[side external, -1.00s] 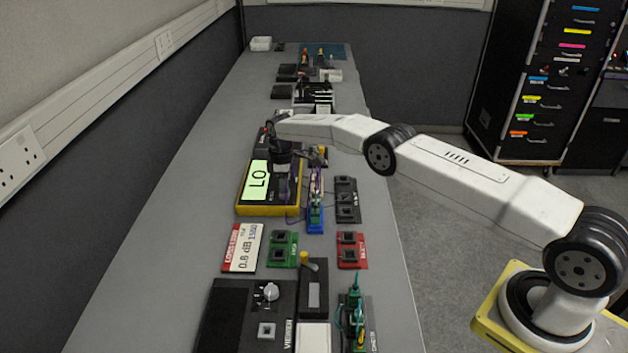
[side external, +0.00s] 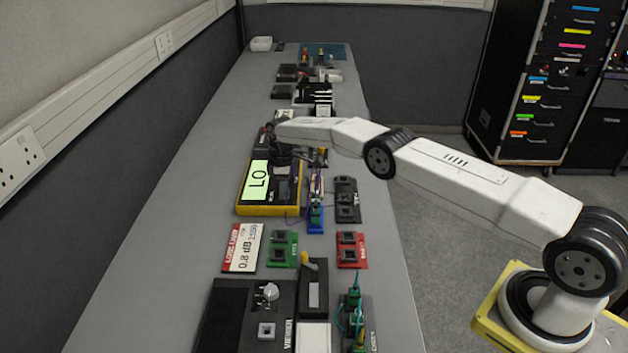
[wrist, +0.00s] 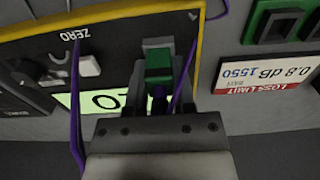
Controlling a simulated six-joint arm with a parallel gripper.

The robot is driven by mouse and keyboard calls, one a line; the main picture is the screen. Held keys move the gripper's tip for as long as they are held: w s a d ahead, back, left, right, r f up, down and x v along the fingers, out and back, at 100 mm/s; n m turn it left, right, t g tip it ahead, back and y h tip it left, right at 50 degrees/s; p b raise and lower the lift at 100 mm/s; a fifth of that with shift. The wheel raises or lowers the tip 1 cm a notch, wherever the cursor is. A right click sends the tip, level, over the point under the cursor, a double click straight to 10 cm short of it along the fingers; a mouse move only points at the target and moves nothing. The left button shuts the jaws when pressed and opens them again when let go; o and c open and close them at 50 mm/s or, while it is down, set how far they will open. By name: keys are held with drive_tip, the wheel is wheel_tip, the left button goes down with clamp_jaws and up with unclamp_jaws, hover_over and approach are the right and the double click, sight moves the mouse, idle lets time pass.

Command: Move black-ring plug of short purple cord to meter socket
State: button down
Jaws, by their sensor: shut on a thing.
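The meter (side external: 268,210) is a yellow-edged dark box on the bench, with a lit green screen reading LO. In the wrist view the meter (wrist: 112,45) shows a ZERO label, a pale button and a grey socket (wrist: 157,43). My gripper (wrist: 160,88) is over the meter, shut on a plug with a green body (wrist: 159,66) that lines up with the socket. I cannot tell how deep the plug sits. Its black ring is hidden between the fingers. The purple cord (wrist: 76,115) runs down the left of the view, with more purple beside the right finger.
A blue holder (side external: 315,220) with upright plugs stands right of the meter. A LOSS LIMIT card (side external: 242,248), a green socket block (side external: 282,249) and a red one (side external: 350,250) lie in front. A dark socket block (side external: 347,200) is further right. The bench's left side is clear.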

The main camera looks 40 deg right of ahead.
idle(0.3)
drive_tip(key=shift+c, duration=1.9)
unclamp_jaws()
drive_tip(key=shift+r, duration=0.1)
drive_tip(key=shift+r, duration=2.35)
drive_tip(key=shift+r, duration=1.95)
drive_tip(key=shift+r, duration=0.15)
